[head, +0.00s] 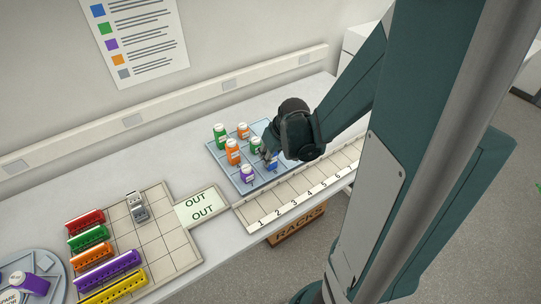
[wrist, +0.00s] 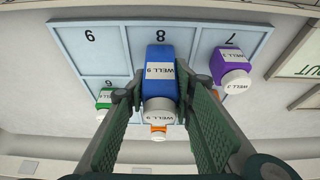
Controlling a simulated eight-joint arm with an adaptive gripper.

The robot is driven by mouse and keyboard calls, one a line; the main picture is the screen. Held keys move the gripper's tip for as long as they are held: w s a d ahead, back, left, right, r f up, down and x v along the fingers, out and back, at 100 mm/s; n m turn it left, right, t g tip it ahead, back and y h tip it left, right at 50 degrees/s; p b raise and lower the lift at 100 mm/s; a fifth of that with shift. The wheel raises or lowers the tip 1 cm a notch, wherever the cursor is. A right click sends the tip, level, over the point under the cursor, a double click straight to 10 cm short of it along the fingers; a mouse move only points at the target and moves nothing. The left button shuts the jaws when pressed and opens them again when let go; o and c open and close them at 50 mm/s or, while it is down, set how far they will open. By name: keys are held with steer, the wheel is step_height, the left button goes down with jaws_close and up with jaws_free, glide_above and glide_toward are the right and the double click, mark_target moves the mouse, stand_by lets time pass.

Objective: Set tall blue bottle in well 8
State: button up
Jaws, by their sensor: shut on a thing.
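The tall blue bottle (wrist: 161,62) with a white cap is between the fingers of my gripper (wrist: 154,88) in the wrist view. My gripper is shut on it. The bottle is upright over the well marked 8 of the blue-grey tray (wrist: 70,55); I cannot tell whether its base touches the tray. In the head view the bottle (head: 272,165) shows only in part beneath my gripper (head: 270,153), at the front of the tray (head: 222,163). My gripper hides its upper part.
A purple bottle (head: 247,174) stands in the neighbouring well. Green (head: 220,133) and orange (head: 233,150) bottles stand behind and left. A numbered strip (head: 285,205) runs along the table's front. A grid board (head: 175,237) with coloured racks lies left.

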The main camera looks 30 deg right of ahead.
steer(key=o, duration=0.9)
steer(key=shift+r, duration=0.1)
steer(key=p+v, duration=0.2)
steer(key=v, duration=1)
stand_by(0.9)
steer(key=s+a+r+t, duration=0.1)
steer(key=s+a+r, duration=0.3)
steer(key=a, duration=0.5)
steer(key=s+a+r+t, duration=0.1)
steer(key=s+a+r, duration=0.4)
steer(key=a, duration=0.5)
steer(key=shift+r+t, duration=0.4)
steer(key=shift+r, duration=0.8)
